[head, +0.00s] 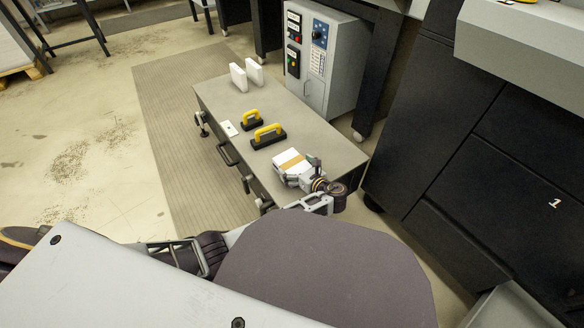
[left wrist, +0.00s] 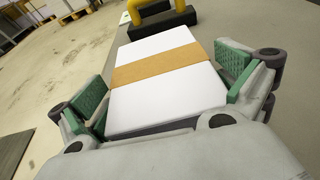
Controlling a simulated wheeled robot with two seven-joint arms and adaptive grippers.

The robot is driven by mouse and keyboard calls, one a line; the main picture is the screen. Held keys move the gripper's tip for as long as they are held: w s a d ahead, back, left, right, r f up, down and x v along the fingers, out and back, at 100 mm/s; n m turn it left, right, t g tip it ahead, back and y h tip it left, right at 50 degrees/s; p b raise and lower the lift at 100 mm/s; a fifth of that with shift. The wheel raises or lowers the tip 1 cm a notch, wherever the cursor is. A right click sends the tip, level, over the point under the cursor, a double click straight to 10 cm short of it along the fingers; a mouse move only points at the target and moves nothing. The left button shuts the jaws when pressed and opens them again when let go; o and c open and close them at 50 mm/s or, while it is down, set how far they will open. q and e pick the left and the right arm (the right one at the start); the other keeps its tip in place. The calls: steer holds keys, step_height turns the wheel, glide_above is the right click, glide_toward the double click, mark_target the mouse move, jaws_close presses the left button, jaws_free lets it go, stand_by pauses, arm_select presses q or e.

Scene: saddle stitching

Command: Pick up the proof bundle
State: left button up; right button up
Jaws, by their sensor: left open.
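The proof bundle (head: 289,160) is a white stack with an orange-tan band around its middle. It lies on the grey table (head: 319,144) near its front right end. My left gripper (head: 301,170) is at the bundle, with its jaws open. In the left wrist view the bundle (left wrist: 165,75) lies between the two green-padded fingers of my left gripper (left wrist: 160,95). A gap shows beside the left pad, and the right pad is close to the bundle's edge. My right gripper is not in view.
A small white card (head: 229,129) lies at the table's left edge. Two white upright blocks (head: 239,77) (head: 254,71) stand at the far end. A grey control cabinet (head: 321,60) stands behind the table.

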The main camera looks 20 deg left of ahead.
mark_target(296, 166)
arm_select(q)
steer(key=shift+c, duration=0.3)
steer(key=c, duration=1.2)
steer(key=shift+r, duration=0.15)
steer(key=shift+r+p, duration=0.5)
steer(key=shift+r, duration=0.15)
step_height(296, 166, up, 6)
steer(key=p, duration=0.3)
steer(key=shift+f, duration=0.1)
steer(key=shift+r+p, duration=0.95)
steer(key=shift+r, duration=0.4)
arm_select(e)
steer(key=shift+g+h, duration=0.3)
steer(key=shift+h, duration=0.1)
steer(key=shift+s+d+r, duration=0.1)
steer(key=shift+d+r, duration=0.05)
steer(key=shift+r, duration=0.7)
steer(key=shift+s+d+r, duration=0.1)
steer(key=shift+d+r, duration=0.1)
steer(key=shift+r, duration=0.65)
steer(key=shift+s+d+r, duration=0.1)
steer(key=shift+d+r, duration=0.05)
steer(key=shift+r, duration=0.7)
